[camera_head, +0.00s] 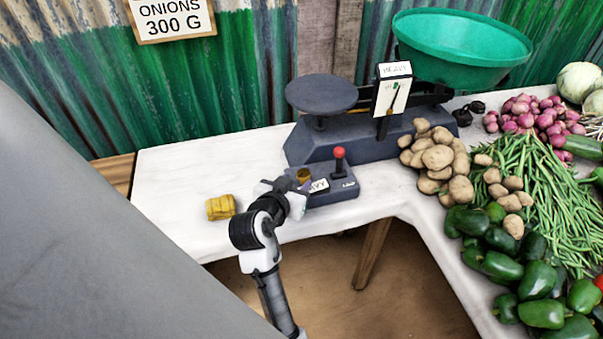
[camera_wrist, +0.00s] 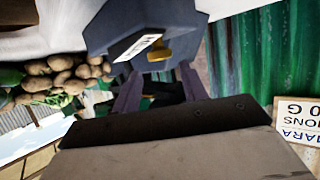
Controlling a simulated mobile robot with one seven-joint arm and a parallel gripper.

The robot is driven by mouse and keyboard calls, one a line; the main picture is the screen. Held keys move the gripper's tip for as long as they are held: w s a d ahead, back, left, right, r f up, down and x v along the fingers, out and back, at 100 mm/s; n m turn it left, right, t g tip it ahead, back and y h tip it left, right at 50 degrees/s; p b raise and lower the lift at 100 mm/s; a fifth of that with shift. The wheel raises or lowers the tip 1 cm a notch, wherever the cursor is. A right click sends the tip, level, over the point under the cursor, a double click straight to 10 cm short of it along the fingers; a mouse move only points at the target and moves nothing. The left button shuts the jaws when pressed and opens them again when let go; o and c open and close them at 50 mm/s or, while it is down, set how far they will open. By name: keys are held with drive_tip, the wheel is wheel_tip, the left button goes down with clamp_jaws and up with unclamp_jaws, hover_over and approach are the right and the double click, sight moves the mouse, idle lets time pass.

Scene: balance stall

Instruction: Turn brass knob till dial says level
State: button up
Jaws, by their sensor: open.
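The brass knob (camera_head: 303,175) sits on a low dark control box (camera_head: 331,194) at the front of the scale. In the wrist view the brass knob (camera_wrist: 157,50) shows at the box's edge, beyond my fingers. My gripper (camera_head: 286,184) is close to the knob's left side. In the wrist view my gripper (camera_wrist: 160,88) has its two fingers apart, with nothing seen held between them. I cannot tell whether a finger touches the knob. The upright white dial (camera_head: 391,97) stands mid-scale; its dark needle looks tilted, and its fine markings are too small to read.
A red-topped lever (camera_head: 339,154) stands on the box, right of the knob. A yellow bundle (camera_head: 220,207) lies left of my gripper. The scale bears a dark round plate (camera_head: 321,94) and a green bowl (camera_head: 462,42). Potatoes (camera_head: 437,158) lie to the right.

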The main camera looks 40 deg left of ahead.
sight(303, 175)
drive_tip(key=shift+p+x, duration=0.3)
drive_tip(key=shift+x, duration=2.35)
drive_tip(key=c, duration=0.7)
drive_tip(key=shift+r+n+y, duration=0.1)
drive_tip(key=shift+n+y, duration=0.2)
drive_tip(key=shift+y, duration=0.1)
